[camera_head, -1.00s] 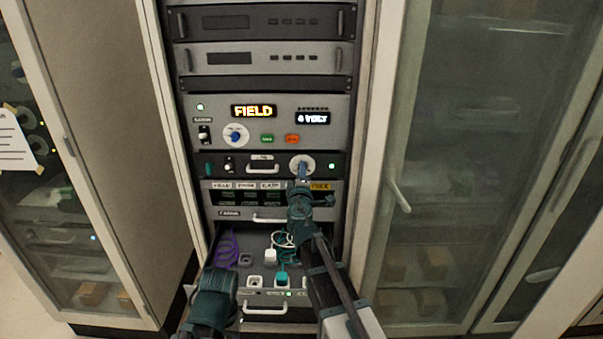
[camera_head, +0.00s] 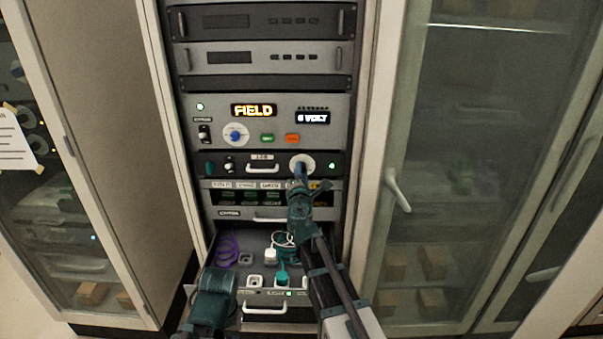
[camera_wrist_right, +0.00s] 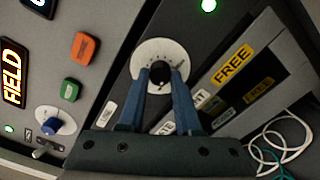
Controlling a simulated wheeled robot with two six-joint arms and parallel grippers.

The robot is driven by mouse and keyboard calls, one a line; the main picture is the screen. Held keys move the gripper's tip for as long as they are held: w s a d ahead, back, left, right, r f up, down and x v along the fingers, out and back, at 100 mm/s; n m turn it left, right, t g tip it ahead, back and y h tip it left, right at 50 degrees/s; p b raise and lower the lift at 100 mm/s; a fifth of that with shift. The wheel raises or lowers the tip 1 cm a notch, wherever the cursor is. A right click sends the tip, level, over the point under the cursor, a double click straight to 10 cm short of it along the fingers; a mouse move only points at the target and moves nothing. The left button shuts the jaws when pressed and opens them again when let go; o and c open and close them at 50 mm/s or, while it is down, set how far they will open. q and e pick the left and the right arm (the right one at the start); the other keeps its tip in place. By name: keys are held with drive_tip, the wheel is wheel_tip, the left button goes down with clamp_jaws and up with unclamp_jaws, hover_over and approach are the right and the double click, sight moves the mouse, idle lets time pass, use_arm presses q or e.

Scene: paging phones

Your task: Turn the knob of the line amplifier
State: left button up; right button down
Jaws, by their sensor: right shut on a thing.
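The line amplifier (camera_head: 236,167) is a dark rack unit with a drawer-like handle, a green light and a round white dial (camera_head: 312,161) at its right. The knob at the dial's centre is mostly hidden by my gripper in the head view. In the right wrist view the dark knob (camera_wrist_right: 160,73) sits on the white marked dial (camera_wrist_right: 158,48). My right gripper (camera_head: 301,170) is shut on the knob, its two blue fingers (camera_wrist_right: 161,78) on either side of it. A dark part of my left arm shows at the lower left; its fingers do not show.
Above is a grey panel with a lit FIELD display (camera_head: 254,111), a small white-text display (camera_head: 313,118), a blue knob (camera_head: 235,136) and green and orange buttons. Below, an open drawer (camera_head: 246,292) holds sockets and purple, white and teal cords. A glass cabinet door (camera_head: 470,150) stands right.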

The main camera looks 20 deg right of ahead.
idle(0.4)
drive_tip(key=c, duration=0.6)
unclamp_jaws()
drive_tip(key=shift+s, duration=0.1)
